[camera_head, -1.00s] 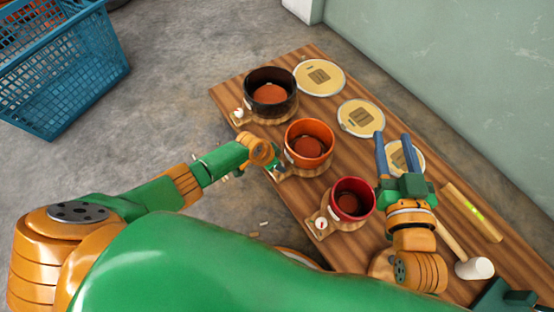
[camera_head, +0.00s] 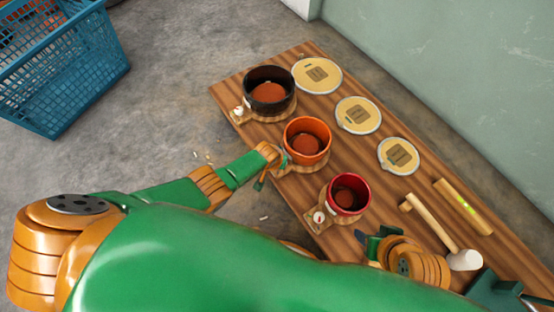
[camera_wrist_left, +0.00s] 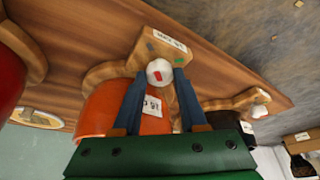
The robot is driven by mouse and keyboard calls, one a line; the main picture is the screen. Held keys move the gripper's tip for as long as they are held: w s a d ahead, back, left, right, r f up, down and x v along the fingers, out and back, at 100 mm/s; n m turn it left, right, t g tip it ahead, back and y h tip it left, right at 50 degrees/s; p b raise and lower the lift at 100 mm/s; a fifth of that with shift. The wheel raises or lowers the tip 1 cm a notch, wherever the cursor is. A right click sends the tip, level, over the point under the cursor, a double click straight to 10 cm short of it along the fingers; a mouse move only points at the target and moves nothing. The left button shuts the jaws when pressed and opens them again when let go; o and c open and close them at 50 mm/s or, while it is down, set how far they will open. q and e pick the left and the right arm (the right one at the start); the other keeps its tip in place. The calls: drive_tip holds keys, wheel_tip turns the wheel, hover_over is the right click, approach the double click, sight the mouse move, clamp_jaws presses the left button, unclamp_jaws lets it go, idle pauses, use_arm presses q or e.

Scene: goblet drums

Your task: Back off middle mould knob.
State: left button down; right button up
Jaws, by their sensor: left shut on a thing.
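The middle mould is an orange pot (camera_head: 306,141) on a wooden base, between the black pot (camera_head: 269,92) and the red pot (camera_head: 348,194). My left gripper (camera_head: 278,166) is at the near-left side of its base. In the left wrist view, the left fingers (camera_wrist_left: 159,80) are shut on the white middle knob (camera_wrist_left: 158,66), which bears a red mark, in front of the orange pot (camera_wrist_left: 100,108).
Three round cream discs (camera_head: 317,74) lie along the far side of the wooden table (camera_head: 330,110). A mallet (camera_head: 463,260) and a level-like bar (camera_head: 463,206) lie at the right. A blue basket (camera_head: 62,65) stands on the floor at left. Small bits lie on the floor.

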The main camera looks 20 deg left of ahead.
drive_tip(key=shift+s, duration=0.25)
use_arm(q)
drive_tip(key=shift+c, duration=2.2)
unclamp_jaws()
use_arm(e)
drive_tip(key=shift+f, duration=0.1)
use_arm(q)
drive_tip(key=shift+r, duration=0.1)
drive_tip(key=p+v, duration=0.4)
drive_tip(key=p, duration=0.1)
drive_tip(key=shift+r, duration=0.15)
use_arm(e)
drive_tip(key=s+f+p, duration=0.1)
drive_tip(key=f, duration=0.3)
drive_tip(key=s+d+f+g, duration=0.1)
drive_tip(key=s+f, duration=0.1)
drive_tip(key=f, duration=0.3)
drive_tip(key=s+f+g+p, duration=0.1)
drive_tip(key=f, duration=0.3)
drive_tip(key=shift+s+d+f+p, duration=0.15)
drive_tip(key=shift+s+d+p, duration=0.15)
drive_tip(key=shift+s+d, duration=0.05)
use_arm(q)
drive_tip(key=shift+v, duration=1.35)
use_arm(e)
drive_tip(key=shift+s+d+f+h, duration=0.1)
drive_tip(key=shift+s+f+h, duration=0.2)
drive_tip(key=shift+s+f, duration=0.15)
